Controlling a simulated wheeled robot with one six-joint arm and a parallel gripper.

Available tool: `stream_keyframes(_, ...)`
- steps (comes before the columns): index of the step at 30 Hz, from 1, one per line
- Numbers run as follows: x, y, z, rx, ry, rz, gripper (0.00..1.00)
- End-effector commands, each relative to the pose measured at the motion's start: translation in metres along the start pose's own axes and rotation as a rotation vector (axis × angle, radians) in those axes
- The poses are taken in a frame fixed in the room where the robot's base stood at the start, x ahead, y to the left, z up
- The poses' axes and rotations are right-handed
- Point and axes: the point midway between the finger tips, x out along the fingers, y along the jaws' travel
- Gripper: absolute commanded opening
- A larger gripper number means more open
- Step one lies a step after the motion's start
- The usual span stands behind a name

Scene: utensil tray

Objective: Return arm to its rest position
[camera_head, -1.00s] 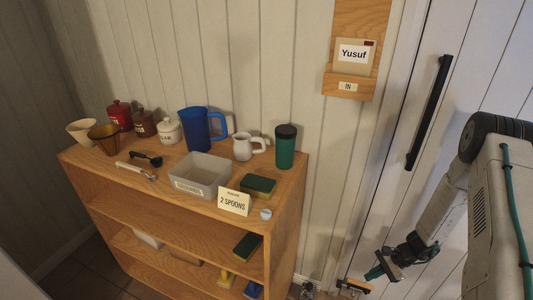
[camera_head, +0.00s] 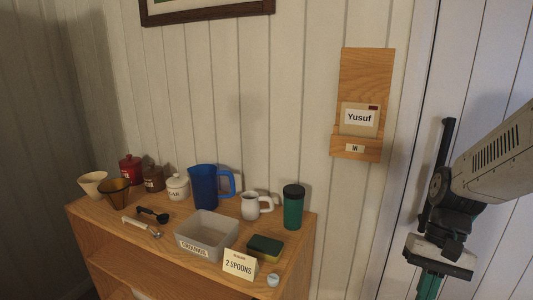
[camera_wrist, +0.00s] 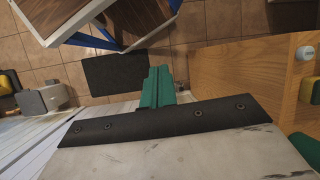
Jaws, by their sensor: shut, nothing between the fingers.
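My gripper (camera_head: 428,287) hangs at the right side of the head view, in front of the white door and well to the right of the shelf. Its green fingers point down and are cut off by the lower edge of the picture. In the wrist view the green fingers (camera_wrist: 157,86) are together with nothing held between them, above a tiled floor. My arm comes in from the right edge of the head view.
The wooden shelf (camera_head: 190,255) carries a grey bin (camera_head: 208,236), blue pitcher (camera_head: 204,187), white mug (camera_head: 250,205), green tumbler (camera_head: 293,207), sponge (camera_head: 264,248) and "2 SPOONS" card (camera_head: 239,264). A dark mat (camera_wrist: 113,76) lies on the floor.

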Motion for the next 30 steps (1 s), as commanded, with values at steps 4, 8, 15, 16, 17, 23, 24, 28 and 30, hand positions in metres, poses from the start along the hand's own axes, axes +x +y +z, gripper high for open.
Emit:
stream_keyframes(4,-0.019,0.001,0.047,-0.088,0.083,0.083,0.0)
stream_keyframes(8,-0.03,0.003,0.082,-0.158,0.165,0.145,0.0)
stream_keyframes(15,-0.046,0.001,0.127,-0.267,0.352,0.192,0.0)
stream_keyframes(16,-0.048,0.0,0.131,-0.277,0.373,0.19,0.0)
stream_keyframes(17,-0.051,-0.002,0.134,-0.287,0.392,0.188,0.0)
stream_keyframes(23,-0.061,-0.009,0.146,-0.329,0.469,0.18,0.0)
stream_keyframes(24,-0.062,-0.009,0.147,-0.333,0.473,0.18,0.0)
stream_keyframes(28,-0.062,-0.009,0.147,-0.333,0.473,0.18,0.0)
stream_keyframes(30,-0.062,-0.009,0.147,-0.333,0.473,0.18,0.0)
